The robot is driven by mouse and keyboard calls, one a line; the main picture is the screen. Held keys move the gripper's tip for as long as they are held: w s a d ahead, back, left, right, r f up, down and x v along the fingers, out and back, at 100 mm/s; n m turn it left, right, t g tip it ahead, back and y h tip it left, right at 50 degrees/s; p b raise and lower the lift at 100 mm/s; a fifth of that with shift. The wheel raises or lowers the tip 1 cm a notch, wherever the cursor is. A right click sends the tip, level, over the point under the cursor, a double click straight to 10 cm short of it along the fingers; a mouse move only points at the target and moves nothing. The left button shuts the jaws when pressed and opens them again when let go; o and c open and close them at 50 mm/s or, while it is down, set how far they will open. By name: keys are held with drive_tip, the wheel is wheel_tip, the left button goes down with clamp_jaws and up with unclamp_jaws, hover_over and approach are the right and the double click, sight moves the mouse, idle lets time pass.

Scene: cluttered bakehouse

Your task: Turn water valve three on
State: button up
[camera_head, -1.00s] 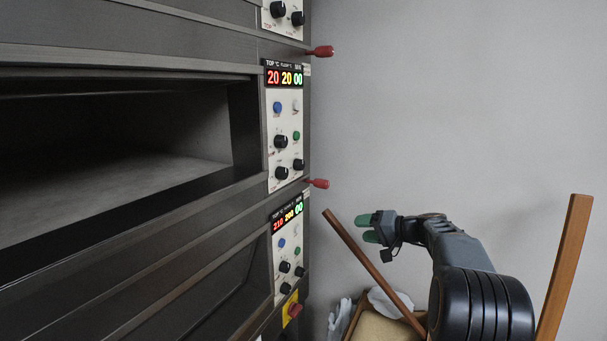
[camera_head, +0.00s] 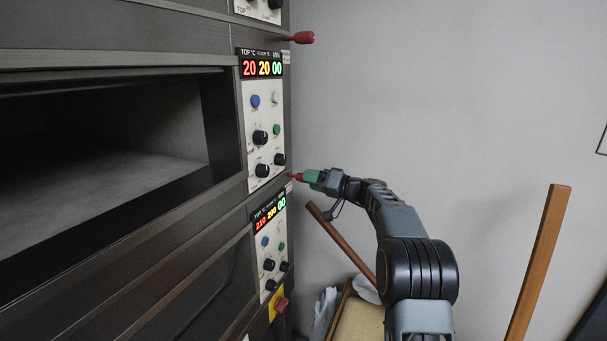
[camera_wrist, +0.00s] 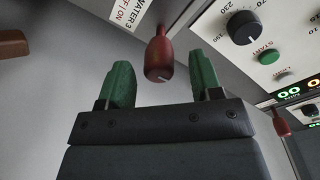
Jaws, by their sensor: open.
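Water valve three is a red lever handle (camera_wrist: 159,58) beside a white label (camera_wrist: 133,12) reading "WATER 3" with OFF and ON marks in the wrist view. In the head view the handle (camera_head: 296,177) sticks out from the oven's right side, at the lower edge of the middle control panel. My gripper (camera_wrist: 161,85) is open, with its green fingertips on either side of the handle's end and visible gaps to it. In the head view my gripper (camera_head: 312,178) is at the handle and hides part of it.
Another red handle (camera_head: 300,38) is higher on the oven. The middle control panel (camera_head: 263,130) and lower panel (camera_head: 269,250) have knobs close by. Wooden poles (camera_head: 541,262) stand at right, and a bin (camera_head: 358,318) is below. The grey wall is clear.

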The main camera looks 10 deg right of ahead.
sight(296, 177)
drive_tip(key=shift+p+x, duration=0.55)
drive_tip(key=shift+x, duration=1.45)
drive_tip(key=c, duration=0.9)
